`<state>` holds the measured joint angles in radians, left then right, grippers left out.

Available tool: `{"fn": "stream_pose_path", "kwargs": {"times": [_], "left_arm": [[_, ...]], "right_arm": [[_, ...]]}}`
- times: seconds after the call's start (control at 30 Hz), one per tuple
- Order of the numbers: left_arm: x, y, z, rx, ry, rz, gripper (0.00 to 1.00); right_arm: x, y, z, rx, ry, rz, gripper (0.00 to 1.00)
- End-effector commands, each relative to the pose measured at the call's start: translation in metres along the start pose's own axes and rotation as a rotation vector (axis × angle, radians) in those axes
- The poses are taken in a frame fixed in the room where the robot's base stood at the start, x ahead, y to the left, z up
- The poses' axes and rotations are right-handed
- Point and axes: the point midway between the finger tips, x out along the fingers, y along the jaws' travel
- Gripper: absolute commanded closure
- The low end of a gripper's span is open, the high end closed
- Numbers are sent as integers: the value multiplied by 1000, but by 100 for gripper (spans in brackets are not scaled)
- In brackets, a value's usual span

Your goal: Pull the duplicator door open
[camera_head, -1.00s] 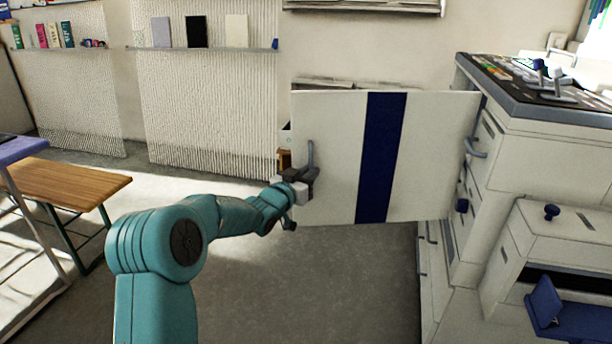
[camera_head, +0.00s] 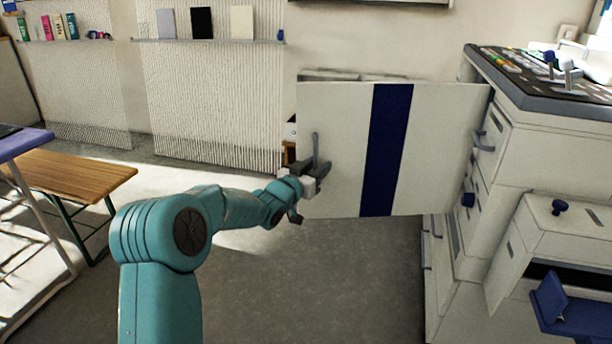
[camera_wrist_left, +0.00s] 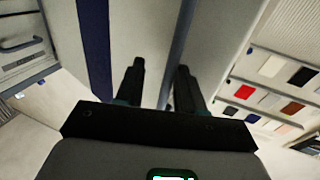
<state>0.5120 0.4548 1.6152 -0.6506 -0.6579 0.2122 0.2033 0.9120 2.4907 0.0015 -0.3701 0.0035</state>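The duplicator door (camera_head: 440,150) is a white panel with a dark blue vertical stripe. It stands swung out from the white duplicator (camera_head: 530,150), its right edge by the machine and its left edge out over the floor. A grey bar handle (camera_head: 315,146) is near its left edge. My left gripper (camera_head: 318,168) is at the lower part of this handle. In the left wrist view the two dark fingers (camera_wrist_left: 160,85) are apart, with the handle (camera_wrist_left: 178,45) passing between them, nearer the right finger. Contact is unclear. My right gripper is out of view.
A control panel with levers (camera_head: 540,80) tops the duplicator. A blue lever plate (camera_head: 550,300) juts out at the lower right. A wooden bench (camera_head: 75,172) and a table (camera_head: 20,145) stand at the left. The grey floor (camera_head: 320,280) below the door is clear.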

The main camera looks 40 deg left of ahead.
Motion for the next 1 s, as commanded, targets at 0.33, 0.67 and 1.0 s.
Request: {"fn": "stream_pose_path", "kwargs": {"times": [0.33, 0.67, 1.0], "left_arm": [[-74, -1, -3, -1, -3, -3, 62], [-145, -1, -1, 1, -3, -1, 62], [-159, 1, 0, 0, -1, 2, 62]], "right_arm": [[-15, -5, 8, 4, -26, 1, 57], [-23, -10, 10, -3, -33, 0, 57], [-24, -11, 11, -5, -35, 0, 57]]}}
